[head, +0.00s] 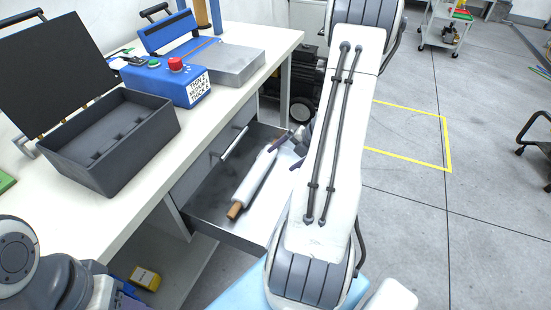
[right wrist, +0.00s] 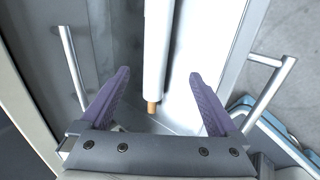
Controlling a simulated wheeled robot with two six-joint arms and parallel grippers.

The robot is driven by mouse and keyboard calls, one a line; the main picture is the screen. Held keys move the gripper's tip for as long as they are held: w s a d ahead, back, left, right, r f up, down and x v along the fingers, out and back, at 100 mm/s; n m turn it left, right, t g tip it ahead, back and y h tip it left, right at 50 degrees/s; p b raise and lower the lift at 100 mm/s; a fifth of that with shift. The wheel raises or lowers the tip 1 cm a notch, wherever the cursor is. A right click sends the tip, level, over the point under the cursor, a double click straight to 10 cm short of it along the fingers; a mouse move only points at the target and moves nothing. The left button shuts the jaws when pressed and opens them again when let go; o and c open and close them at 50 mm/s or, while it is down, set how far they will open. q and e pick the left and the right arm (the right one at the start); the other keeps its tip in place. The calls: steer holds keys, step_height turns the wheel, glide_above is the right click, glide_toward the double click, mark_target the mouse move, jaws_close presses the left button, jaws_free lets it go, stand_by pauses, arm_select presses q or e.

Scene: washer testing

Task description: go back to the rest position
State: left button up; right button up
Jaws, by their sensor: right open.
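My right gripper (head: 299,142) shows its purple fingers beside the open drawer (head: 208,206) in the head view, partly hidden by my right arm. In the right wrist view its fingers (right wrist: 159,75) are spread wide, with nothing gripped. A white roller (head: 256,184) with a brown end lies in the drawer. In the right wrist view the white roller (right wrist: 157,45) shows between the fingers, apart from both, its brown end (right wrist: 151,107) toward the gripper. My left arm shows at the lower left of the head view, but its gripper is not visible.
The white table (head: 130,200) carries an open black case (head: 110,140), a blue control box (head: 165,82) with a red button and a grey metal block (head: 228,65). The drawer juts out from the table.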

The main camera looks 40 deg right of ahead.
arm_select(q)
steer(key=shift+r, duration=0.3)
arm_select(e)
steer(key=shift+v, duration=0.75)
